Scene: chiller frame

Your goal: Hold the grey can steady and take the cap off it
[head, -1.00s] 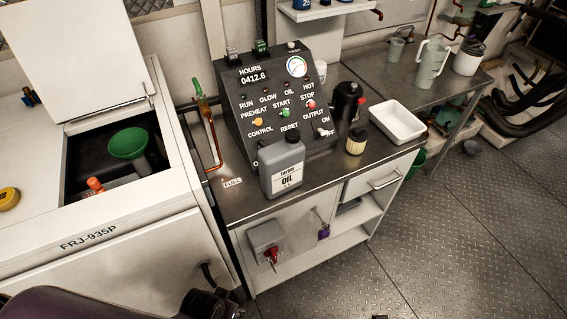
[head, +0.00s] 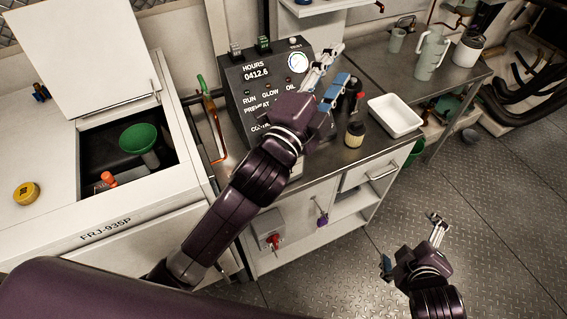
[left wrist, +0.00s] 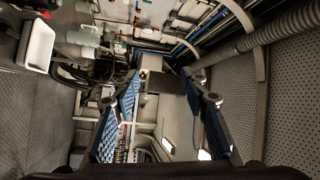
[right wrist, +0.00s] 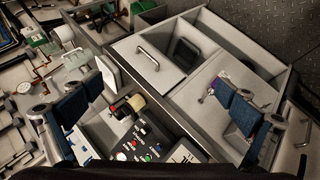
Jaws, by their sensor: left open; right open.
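The grey oil can (head: 297,170) stands on the metal bench in front of the control panel. In the head view my left arm hides nearly all of it, including its cap. In the right wrist view what looks like its white label and dark body (right wrist: 184,154) show at the bottom edge; the cap cannot be made out. My left gripper (head: 334,70) is open and empty, above the bench in front of the panel and past the can. My right gripper (head: 412,240) is open and empty, over the floor right of the bench, apart from the can.
The control panel (head: 262,88) rises behind the can. A tan filter (head: 355,134) and white tray (head: 396,116) sit on the bench to the right. A drawer handle (head: 382,174) juts from the bench front. A green funnel (head: 139,138) sits in the open bay at left.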

